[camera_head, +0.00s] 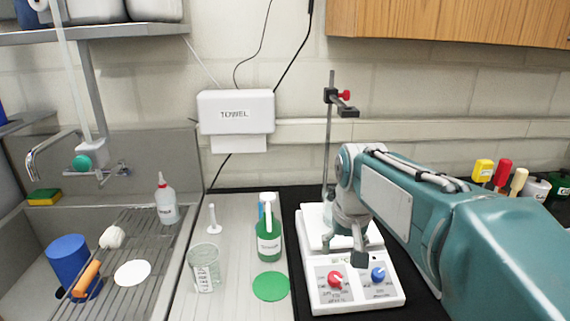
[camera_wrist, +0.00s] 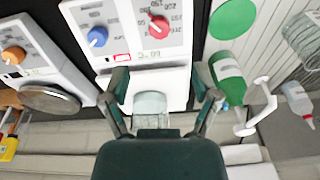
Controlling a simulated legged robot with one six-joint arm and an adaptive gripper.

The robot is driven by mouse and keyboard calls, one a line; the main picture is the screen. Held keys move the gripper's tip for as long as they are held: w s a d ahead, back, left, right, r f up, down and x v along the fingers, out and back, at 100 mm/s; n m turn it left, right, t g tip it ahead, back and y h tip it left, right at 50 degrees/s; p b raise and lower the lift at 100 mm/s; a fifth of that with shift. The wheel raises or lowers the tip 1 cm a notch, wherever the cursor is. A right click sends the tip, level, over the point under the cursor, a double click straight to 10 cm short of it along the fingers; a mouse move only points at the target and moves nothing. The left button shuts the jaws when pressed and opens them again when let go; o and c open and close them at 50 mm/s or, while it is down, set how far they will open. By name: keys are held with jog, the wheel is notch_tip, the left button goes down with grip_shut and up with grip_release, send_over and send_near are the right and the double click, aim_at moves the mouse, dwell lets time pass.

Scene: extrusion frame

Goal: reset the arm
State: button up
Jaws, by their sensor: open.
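My teal and grey arm reaches in from the right in the head view and extends over the white hotplate. My gripper (camera_head: 343,243) hangs over the hotplate (camera_head: 318,290), fingers pointing down. In the wrist view my gripper (camera_wrist: 160,82) has its two fingers spread wide apart, with nothing held. A clear glass beaker (camera_wrist: 150,104) shows between the fingers in that view, apparently beyond them. In the head view the beaker is largely hidden by my gripper and arm. The hotplate also shows in the wrist view (camera_wrist: 125,30), with its red and blue knobs.
A stand rod (camera_head: 329,150) with a red-knobbed clamp rises behind the hotplate. A green bottle (camera_head: 268,243), green disc (camera_head: 271,286) and glass beaker (camera_head: 204,268) stand left of it. The sink (camera_head: 50,225) is farther left. A second device (camera_wrist: 45,50) shows in the wrist view.

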jog(key=s+f+t, duration=0.1)
jog(key=s, duration=0.8)
jog(key=s+f+n+t, duration=0.1)
jog(key=s+f+t, duration=0.1)
jog(key=s, duration=0.6)
jog(key=shift+s+f+t, duration=0.3)
jog(key=shift+s, duration=0.1)
jog(key=shift+c, duration=0.2)
dwell(0.5)
